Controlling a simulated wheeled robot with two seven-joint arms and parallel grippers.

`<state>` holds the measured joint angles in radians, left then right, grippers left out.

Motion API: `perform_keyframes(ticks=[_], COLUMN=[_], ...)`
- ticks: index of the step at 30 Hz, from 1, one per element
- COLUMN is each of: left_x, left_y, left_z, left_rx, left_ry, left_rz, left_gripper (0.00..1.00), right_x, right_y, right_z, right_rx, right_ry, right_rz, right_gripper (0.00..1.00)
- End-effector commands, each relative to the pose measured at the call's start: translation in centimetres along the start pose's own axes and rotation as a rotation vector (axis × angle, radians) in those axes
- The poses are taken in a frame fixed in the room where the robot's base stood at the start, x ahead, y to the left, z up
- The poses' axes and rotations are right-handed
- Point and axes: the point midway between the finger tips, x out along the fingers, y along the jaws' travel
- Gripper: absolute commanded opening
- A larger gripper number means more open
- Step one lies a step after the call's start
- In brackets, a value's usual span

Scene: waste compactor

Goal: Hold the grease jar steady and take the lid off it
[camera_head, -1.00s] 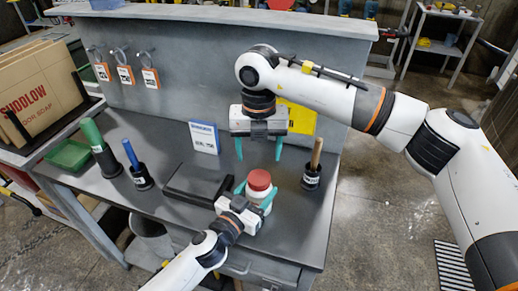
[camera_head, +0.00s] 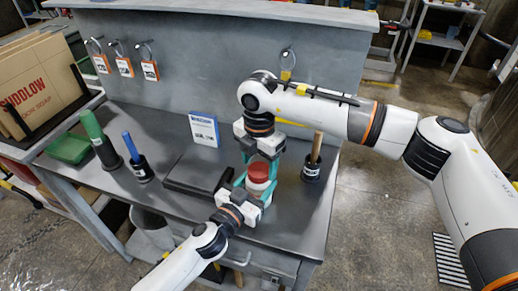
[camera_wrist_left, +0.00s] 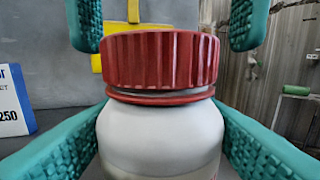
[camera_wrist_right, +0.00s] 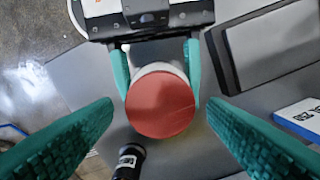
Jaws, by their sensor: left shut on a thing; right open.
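The grease jar (camera_wrist_left: 160,138) is white and stands upright on the bench. Its red ribbed lid (camera_wrist_left: 160,62) sits on top; it also shows in the head view (camera_head: 258,172) and from above in the right wrist view (camera_wrist_right: 160,105). My left gripper (camera_head: 256,192) is shut around the white body of the jar, below the lid. My right gripper (camera_head: 262,160) points down from above with its fingers apart, one on each side of the lid. In the left wrist view its fingertips hang beside the lid without visibly gripping it.
A dark holder with a wooden handle (camera_head: 314,158) stands close right of the jar. Holders with a blue handle (camera_head: 131,148) and green handle (camera_head: 97,135) stand further left.

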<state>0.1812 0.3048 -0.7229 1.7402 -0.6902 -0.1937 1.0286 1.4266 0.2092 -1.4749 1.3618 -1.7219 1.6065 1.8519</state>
Motion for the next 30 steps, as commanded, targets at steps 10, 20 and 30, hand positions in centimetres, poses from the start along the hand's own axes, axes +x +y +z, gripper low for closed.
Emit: perform_keyframes(ticks=[10, 20, 30], left_x=[-0.01, -0.01, -0.01], left_y=[0.02, 0.02, 0.01], left_z=[-0.05, -0.05, -0.05], left_rx=[0.0, 0.0, 0.0], left_ry=[0.001, 0.001, 0.001], left_rz=[0.001, 0.001, 0.0], left_gripper=[0.0, 0.0, 0.0], right_x=[1.4, 1.36, 1.29], right_y=[-0.02, -0.03, -0.04], right_z=[0.04, 0.04, 0.01], right_rx=[-0.002, -0.002, -0.283], right_ry=[0.0, 0.0, 0.002], right_rz=[-0.001, -0.001, -0.001], right_gripper=[0.67, 0.31, 0.22])
